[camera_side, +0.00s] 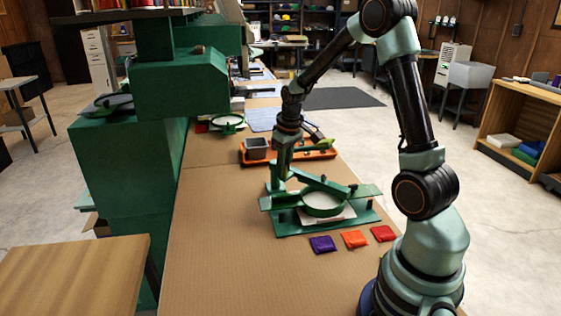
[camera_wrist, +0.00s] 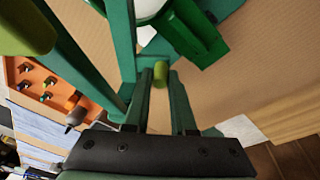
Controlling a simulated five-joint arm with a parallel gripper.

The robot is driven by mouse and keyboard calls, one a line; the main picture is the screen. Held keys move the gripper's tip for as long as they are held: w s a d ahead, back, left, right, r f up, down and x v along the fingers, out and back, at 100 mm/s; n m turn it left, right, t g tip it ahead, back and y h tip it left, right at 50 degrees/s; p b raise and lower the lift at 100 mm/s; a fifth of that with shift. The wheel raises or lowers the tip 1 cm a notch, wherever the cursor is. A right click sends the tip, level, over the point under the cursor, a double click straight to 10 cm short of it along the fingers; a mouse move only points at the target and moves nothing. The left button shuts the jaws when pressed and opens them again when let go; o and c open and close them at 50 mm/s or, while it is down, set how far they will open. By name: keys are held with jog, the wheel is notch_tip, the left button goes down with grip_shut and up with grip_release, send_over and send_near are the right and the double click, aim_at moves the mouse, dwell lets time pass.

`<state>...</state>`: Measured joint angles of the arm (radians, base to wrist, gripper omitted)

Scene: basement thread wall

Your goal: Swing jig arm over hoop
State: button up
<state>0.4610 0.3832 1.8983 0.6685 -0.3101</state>
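The green jig (camera_side: 283,227) stands on the tan bench, with its base flat and a post (camera_side: 274,173) at its back left corner. A round hoop (camera_side: 322,203) sits in it over a pale cloth; part of the hoop shows at the top of the wrist view (camera_wrist: 147,10). A green jig arm (camera_side: 318,180) slants near the hoop's back edge. My gripper (camera_wrist: 160,78) points down at the jig's back left, next to the post. Its two fingers stand apart, with a yellow-green knob (camera_wrist: 160,74) between their tips, seeming to touch both. The side view hides this contact.
An orange tray (camera_side: 318,154) with a grey bin (camera_side: 257,148) lies behind the jig. Purple (camera_side: 322,245), orange (camera_side: 355,239) and red (camera_side: 383,233) packets lie in front. A green machine (camera_side: 125,160) borders the bench's left. The bench's front left is clear.

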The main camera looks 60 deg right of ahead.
jog(key=o, duration=0.4)
jog(key=shift+c, duration=0.2)
jog(key=shift+r, duration=0.1)
jog(key=shift+r, duration=2.9)
